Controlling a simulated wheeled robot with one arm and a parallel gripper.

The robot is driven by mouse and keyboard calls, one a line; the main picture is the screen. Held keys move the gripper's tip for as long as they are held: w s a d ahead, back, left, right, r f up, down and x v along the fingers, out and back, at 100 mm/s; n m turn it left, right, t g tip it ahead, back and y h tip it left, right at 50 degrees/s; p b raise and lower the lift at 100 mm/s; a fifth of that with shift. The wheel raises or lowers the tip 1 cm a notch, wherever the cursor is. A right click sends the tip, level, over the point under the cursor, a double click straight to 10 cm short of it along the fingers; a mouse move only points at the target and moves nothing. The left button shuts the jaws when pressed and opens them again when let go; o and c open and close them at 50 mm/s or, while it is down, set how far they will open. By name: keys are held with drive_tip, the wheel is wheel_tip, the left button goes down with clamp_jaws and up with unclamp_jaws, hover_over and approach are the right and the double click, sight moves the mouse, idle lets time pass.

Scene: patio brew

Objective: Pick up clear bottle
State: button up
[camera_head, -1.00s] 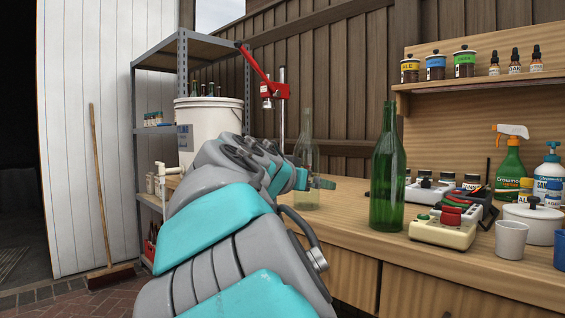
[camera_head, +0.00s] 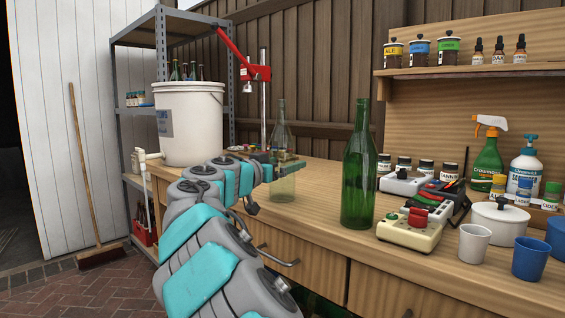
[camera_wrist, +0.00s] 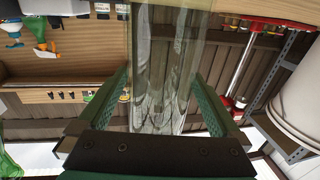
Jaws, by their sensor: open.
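The clear bottle (camera_head: 281,185) stands upright on the wooden bench (camera_head: 318,176), left of a green bottle (camera_head: 359,182). My gripper (camera_head: 284,163) is at the clear bottle, around the height of its shoulder. In the wrist view the clear bottle (camera_wrist: 162,85) fills the middle, between the two green fingers of my gripper (camera_wrist: 155,100). A gap shows between the bottle and the fingers, so the jaws are open around it. The wrist view is turned upside down, and part of the bottle lies behind the gripper's palm.
The green bottle is close on the right. Behind the clear bottle stands a red bottle capper (camera_head: 262,75). A white bucket (camera_head: 189,122) is at the left end of the bench. White device (camera_head: 414,228), grey cup (camera_head: 473,243) and blue cup (camera_head: 529,258) sit at right. Bench front is clear.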

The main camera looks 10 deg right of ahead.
drive_tip(key=shift+x, duration=1.2)
clamp_jaws()
